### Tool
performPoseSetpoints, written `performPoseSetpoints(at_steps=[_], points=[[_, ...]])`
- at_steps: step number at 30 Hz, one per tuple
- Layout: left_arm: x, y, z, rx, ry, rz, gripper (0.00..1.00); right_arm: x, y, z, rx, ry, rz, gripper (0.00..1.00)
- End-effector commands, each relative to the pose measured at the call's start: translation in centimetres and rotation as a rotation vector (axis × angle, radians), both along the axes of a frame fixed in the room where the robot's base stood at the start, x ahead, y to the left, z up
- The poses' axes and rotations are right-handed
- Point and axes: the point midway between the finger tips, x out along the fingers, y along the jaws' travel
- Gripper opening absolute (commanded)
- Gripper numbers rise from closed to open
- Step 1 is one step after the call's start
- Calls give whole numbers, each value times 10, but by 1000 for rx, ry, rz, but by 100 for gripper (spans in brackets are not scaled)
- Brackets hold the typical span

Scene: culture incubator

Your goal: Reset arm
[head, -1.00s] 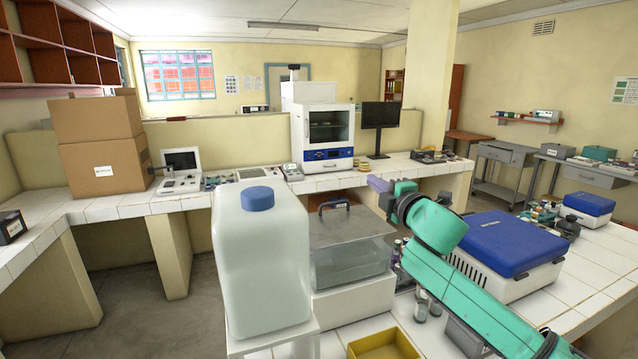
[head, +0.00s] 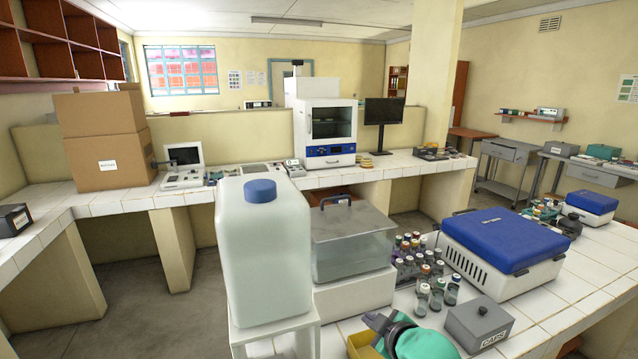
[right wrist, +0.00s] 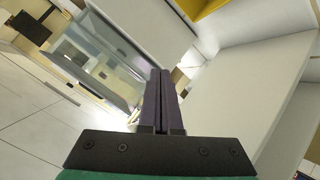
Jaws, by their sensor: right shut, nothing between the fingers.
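The culture incubator (head: 327,130), a white cabinet with a glass door and a blue lower panel, stands on the far bench in the head view. Its door looks shut. My green right arm (head: 425,343) shows only at the bottom edge of the head view, low by the near bench, with its fingers hard to make out there. In the right wrist view my right gripper (right wrist: 160,78) has its two dark fingers together with nothing between them. My left gripper is not in view.
A large white jug (head: 263,255) with a blue cap and a clear water bath (head: 350,245) stand left of my right arm. Several bottles (head: 437,290), a grey box (head: 478,322) and a blue-lidded cooler (head: 503,250) stand on the near bench. A yellow bin (head: 360,346) is beside the arm.

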Motion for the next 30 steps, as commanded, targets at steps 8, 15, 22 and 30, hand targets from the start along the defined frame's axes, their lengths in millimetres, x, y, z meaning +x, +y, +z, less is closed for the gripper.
performPoseSetpoints(at_steps=[8,15,22,30], points=[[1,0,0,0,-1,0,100,-134,-62,-95,200,443,-362,0],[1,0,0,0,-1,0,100,-218,-101,-126,244,660,-588,0],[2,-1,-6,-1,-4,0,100,-248,-115,-176,240,762,-691,0],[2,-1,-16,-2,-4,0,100,-249,-113,-287,219,804,-689,0]])
